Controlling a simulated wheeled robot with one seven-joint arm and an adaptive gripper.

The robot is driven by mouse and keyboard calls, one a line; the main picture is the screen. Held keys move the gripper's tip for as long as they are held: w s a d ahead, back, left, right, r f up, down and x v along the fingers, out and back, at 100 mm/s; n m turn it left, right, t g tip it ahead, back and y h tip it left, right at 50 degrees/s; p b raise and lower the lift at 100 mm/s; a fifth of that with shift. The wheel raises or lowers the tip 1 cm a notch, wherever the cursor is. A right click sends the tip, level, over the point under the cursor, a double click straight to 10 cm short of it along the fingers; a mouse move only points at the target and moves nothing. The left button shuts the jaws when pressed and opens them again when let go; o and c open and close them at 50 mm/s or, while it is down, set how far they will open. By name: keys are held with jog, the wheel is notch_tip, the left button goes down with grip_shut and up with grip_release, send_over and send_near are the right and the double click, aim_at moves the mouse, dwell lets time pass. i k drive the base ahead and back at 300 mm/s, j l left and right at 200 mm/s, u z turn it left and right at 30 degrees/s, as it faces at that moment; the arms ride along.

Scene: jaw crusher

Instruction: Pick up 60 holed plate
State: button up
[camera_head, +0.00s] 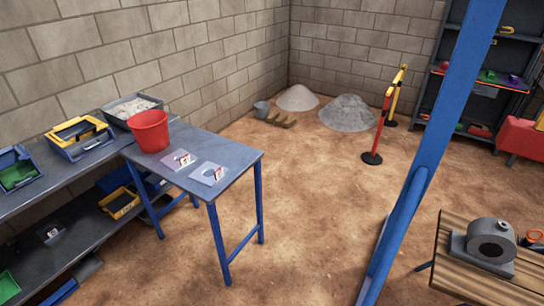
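Two square plates lie on the blue-legged table: a pinkish one (176,160) behind and a pale grey-blue one (204,175) nearer the right edge. Each has a round mark or hole and a small white tag with red on it. The tags are too small to read, so I cannot tell which is the 60 holed plate. Another small pale plate with a tag (49,233) is on the lower shelf at the left. My gripper is not in view.
A red bucket (149,132) and a tray of pale material (128,106) stand beside the plates. A slanted blue beam (432,130) crosses the right side. A wooden table (455,279) holds a grey machine part (490,240). The dirt floor between is open.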

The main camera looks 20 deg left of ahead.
aim_at(220, 171)
jog(key=j+z, duration=0.2)
jog(key=j, duration=0.2)
jog(key=j+z, duration=0.2)
jog(key=j, duration=0.25)
jog(key=j+z, duration=0.15)
jog(key=j, duration=0.25)
jog(key=k+j+z, duration=0.2)
jog(key=j, duration=0.2)
jog(key=j+z, duration=0.2)
jog(key=j, duration=0.2)
jog(key=k+j+z, duration=0.2)
jog(key=j, duration=0.2)
jog(key=k+j+z, duration=0.2)
jog(key=j, duration=0.15)
jog(key=k+j, duration=0.15)
jog(key=j, duration=0.25)
jog(key=k+j, duration=0.15)
jog(key=j, duration=0.2)
jog(key=k+j, duration=0.15)
jog(key=j, duration=0.25)
jog(key=k+j, duration=0.15)
jog(key=j, duration=0.2)
jog(key=k+j, duration=0.15)
jog(key=j, duration=0.25)
jog(key=k+j, duration=0.15)
jog(key=j, duration=0.25)
